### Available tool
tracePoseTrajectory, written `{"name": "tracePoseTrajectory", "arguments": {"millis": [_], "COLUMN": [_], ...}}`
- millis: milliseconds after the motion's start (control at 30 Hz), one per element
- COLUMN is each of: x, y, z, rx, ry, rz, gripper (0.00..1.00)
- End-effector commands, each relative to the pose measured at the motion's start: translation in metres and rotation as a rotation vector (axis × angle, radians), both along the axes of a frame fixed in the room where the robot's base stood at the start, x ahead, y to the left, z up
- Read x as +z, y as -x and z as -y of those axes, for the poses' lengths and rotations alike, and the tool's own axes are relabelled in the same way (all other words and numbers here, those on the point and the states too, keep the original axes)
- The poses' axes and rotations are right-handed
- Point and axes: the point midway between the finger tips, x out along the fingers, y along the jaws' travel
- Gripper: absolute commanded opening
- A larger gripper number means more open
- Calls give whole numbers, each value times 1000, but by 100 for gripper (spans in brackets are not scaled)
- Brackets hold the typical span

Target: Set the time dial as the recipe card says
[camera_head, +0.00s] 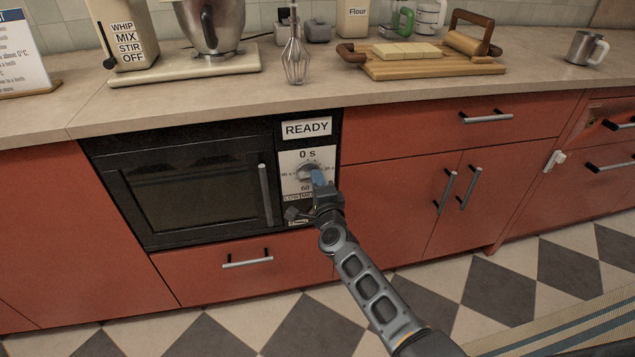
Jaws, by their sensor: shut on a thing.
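The time dial (305,171) sits on the white control panel of the black microwave (183,185). A "0 s" mark shows above the dial and "60" below it. My gripper (317,180) is shut on the dial, coming from the lower right, and hides part of it. Which way the dial points cannot be told. A display above the panel reads "READY" (307,128). A second, smaller control lies below, partly hidden by my gripper.
A stand mixer (213,40) with a "WHIP MIX STIR OFF" label, a whisk (297,58) and a wooden board (435,68) stand on the counter. Red drawers and cupboards with bar handles flank the microwave. The checkered floor in front is clear, with a striped rug at right.

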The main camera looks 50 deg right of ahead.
Motion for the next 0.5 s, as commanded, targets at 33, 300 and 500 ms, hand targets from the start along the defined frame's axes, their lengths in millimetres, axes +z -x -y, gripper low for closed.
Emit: {"name": "tracePoseTrajectory", "arguments": {"millis": [33,300,500], "x": [-1,-1,-1], "y": [1,1,0], "z": [0,0,0], "rx": [-1,-1,0], "ry": [0,1,1], "rz": [-2,-2,-2], "gripper": [0,34,43]}}
